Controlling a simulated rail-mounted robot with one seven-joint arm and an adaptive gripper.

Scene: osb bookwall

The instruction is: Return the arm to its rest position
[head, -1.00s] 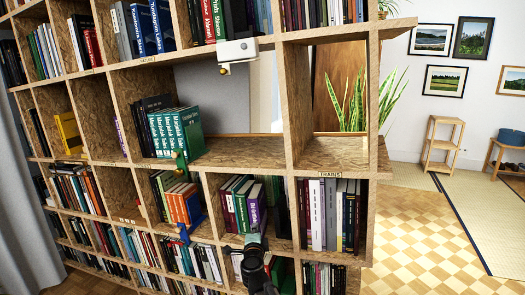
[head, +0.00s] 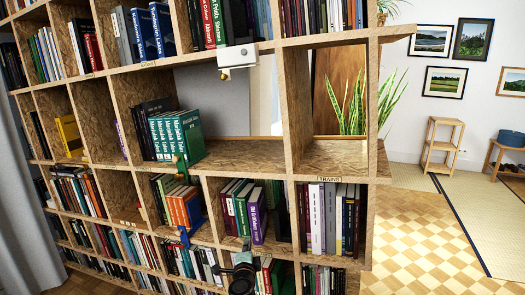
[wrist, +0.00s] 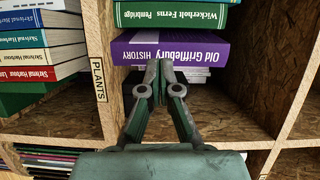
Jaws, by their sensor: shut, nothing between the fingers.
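My gripper (wrist: 158,75) is shut and empty in the wrist view, its two fingertips together in front of the purple book "Old Grifflebury History" (wrist: 200,50). I cannot tell whether they touch the book. In the head view my dark gripper and wrist show at the bottom centre, in front of the shelf below the compartment with the purple book (head: 258,217). The fingertips are too small to make out there.
The OSB bookwall (head: 245,154) fills the left and middle. A book with green spine (wrist: 170,15) adjoins the purple one. Open floor (head: 420,235) lies to the right, with a small wooden stand (head: 440,146) and potted plant (head: 355,105).

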